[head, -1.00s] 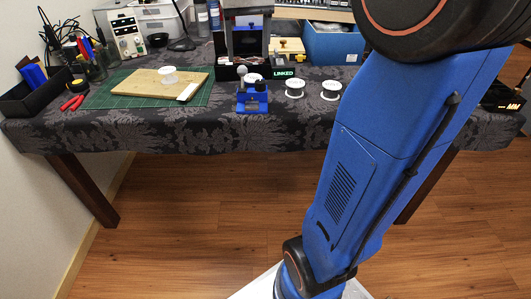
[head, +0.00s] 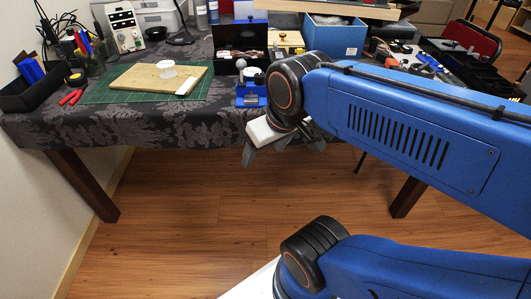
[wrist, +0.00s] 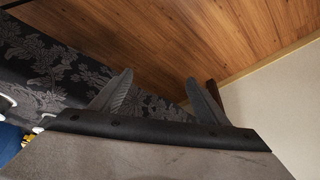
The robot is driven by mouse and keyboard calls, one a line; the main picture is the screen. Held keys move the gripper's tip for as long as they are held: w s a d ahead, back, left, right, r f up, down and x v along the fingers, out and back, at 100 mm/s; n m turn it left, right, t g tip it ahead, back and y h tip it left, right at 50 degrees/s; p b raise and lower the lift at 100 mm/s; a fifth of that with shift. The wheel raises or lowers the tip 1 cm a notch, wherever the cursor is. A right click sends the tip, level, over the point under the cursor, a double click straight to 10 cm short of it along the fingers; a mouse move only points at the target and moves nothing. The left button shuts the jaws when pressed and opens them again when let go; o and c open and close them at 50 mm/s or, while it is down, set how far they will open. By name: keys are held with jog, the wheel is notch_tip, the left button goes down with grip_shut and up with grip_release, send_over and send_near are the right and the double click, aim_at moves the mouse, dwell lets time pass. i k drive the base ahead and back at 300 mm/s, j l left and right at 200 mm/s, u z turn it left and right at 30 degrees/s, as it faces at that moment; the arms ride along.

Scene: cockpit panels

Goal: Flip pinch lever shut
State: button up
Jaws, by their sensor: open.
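A small blue fixture (head: 250,98) stands near the table's front edge, with a pale ball-topped lever (head: 251,73) rising upright from it. I cannot tell for sure that this is the pinch lever; my arm hides the fixture's right side. My gripper (head: 283,149) hangs in front of the table edge, below and right of the fixture and apart from it. In the wrist view my gripper (wrist: 158,78) has its two dark fingers spread with nothing between them. A blue thing (wrist: 9,143) shows at that view's left edge, perhaps the fixture.
The patterned tablecloth (head: 130,132) covers the table. A wooden board (head: 135,79) with a white spool (head: 180,69) lies on a green mat (head: 97,94) at left. A black box (head: 240,61) stands behind the fixture, a blue bin (head: 335,40) at back right. Floor in front is clear.

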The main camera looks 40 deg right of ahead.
aim_at(241, 64)
jog(key=z, duration=0.25)
jog(key=i+j+z, duration=0.1)
jog(key=j+z, duration=0.15)
jog(key=z, duration=0.15)
jog(key=j+z, duration=0.25)
jog(key=z, duration=0.15)
jog(key=j+z, duration=0.6)
jog(key=z, duration=0.15)
jog(key=k+j, duration=0.1)
jog(key=j, duration=0.3)
jog(key=j+z, duration=0.15)
jog(key=j, duration=0.3)
jog(key=k+j, duration=0.15)
jog(key=j, duration=0.25)
jog(key=k+j+z, duration=0.1)
jog(key=j, duration=0.3)
jog(key=k+j+z, duration=0.1)
jog(key=j, duration=0.35)
jog(key=l+z, duration=0.1)
jog(key=l, duration=1.3)
